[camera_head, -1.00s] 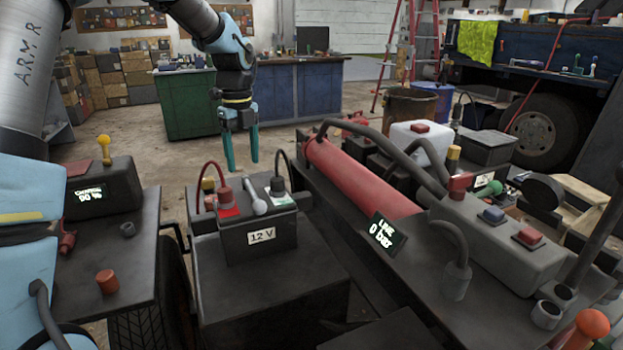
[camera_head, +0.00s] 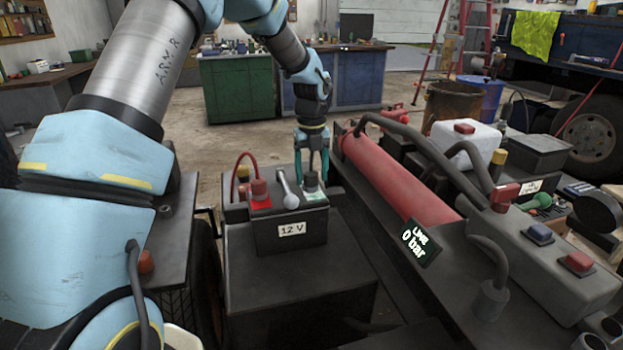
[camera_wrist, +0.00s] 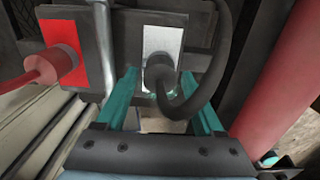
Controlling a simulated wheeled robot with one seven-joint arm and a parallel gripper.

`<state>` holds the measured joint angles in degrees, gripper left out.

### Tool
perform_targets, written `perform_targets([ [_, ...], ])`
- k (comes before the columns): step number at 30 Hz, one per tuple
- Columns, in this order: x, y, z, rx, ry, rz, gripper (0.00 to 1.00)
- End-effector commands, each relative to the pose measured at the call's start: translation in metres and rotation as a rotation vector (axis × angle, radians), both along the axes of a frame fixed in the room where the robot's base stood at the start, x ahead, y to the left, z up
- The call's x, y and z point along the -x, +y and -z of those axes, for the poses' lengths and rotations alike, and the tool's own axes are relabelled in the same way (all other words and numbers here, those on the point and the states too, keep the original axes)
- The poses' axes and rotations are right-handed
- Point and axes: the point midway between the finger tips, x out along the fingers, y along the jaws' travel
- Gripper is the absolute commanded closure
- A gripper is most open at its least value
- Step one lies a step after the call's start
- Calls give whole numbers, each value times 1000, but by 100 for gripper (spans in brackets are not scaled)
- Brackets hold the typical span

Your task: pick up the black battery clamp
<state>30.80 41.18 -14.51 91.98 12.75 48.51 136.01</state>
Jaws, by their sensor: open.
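The black battery clamp (camera_head: 311,181) sits on the pale terminal pad on the right of the 12 V battery (camera_head: 268,238). In the wrist view, the clamp (camera_wrist: 160,72) has a thick black cable curving up and right. My gripper (camera_head: 311,172) is open over the clamp. In the wrist view, its teal fingers stand on either side of the clamp, with my gripper (camera_wrist: 160,80) not closed on it. Whether a finger touches the clamp or cable I cannot tell. In the head view my gripper partly hides the clamp and its cable.
The red clamp (camera_head: 259,188) sits on the battery's left terminal, with a grey-handled tool (camera_head: 287,192) between the terminals. A red cylinder (camera_head: 395,178) lies close to the right of my gripper.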

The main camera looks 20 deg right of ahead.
Motion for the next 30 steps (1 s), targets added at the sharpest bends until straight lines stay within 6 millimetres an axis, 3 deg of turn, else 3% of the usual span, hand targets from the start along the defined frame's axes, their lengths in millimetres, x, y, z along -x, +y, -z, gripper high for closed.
perform_targets([
  [5, 1, 0, 17, 0, 0, 0, 31],
  [12, 0, 0, 19, 0, 0, 0, 31],
  [30, 0, 0, 18, 1, -1, 0, 98],
])
